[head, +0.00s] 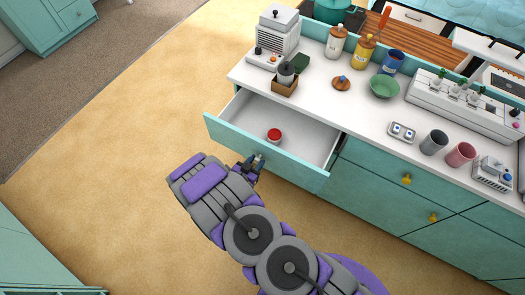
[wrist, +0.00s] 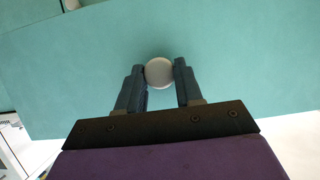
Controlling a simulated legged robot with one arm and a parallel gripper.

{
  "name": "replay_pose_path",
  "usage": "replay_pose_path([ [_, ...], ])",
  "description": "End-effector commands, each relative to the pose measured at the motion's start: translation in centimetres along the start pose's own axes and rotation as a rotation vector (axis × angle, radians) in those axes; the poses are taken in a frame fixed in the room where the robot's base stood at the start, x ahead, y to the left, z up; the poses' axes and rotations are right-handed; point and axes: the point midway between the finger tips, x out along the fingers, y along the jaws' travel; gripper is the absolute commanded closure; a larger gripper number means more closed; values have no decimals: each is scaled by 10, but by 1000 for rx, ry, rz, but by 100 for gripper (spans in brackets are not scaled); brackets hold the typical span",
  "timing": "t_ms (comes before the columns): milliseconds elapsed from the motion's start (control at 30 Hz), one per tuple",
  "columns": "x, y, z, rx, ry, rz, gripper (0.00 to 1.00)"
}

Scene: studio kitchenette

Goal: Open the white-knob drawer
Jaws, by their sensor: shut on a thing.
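The teal drawer (head: 302,167) at the left end of the counter stands open. The white knob (wrist: 159,72) sits on the teal drawer front (wrist: 230,75) in the wrist view. My gripper (wrist: 160,75) is shut on the knob, one finger on each side. In the head view my gripper (head: 256,163) is at the middle of the drawer front, and the knob is largely hidden there.
The counter (head: 335,105) above holds a green bowl (head: 384,86), a grey mug (head: 434,142), a pink mug (head: 460,154) and several jars. Drawers with yellow knobs (head: 407,178) are to the right. Open floor (head: 130,150) lies to the left.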

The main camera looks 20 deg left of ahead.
Motion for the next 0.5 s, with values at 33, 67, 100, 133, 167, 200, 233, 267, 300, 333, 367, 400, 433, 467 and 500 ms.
replay_pose_path([
  [33,-7,-3,2,0,1,-7,100],
  [67,-10,-3,4,0,1,-7,100],
  [100,-14,-3,5,0,1,-7,100],
  [133,-16,-3,6,0,1,-7,100],
  [167,-18,-3,7,0,1,-6,100],
  [200,-21,-3,8,1,1,-6,100],
  [233,-22,-3,8,1,1,-6,100],
  [267,-23,-3,9,1,1,-6,100],
  [300,-24,-3,10,1,1,-6,100],
  [333,-25,-3,10,1,1,-6,100],
  [367,-26,-3,10,1,1,-6,100],
  [400,-26,-3,10,1,1,-6,100],
  [433,-26,-3,10,1,1,-6,100],
  [467,-26,-3,10,1,1,-6,100],
  [500,-26,-3,10,1,1,-6,100],
])
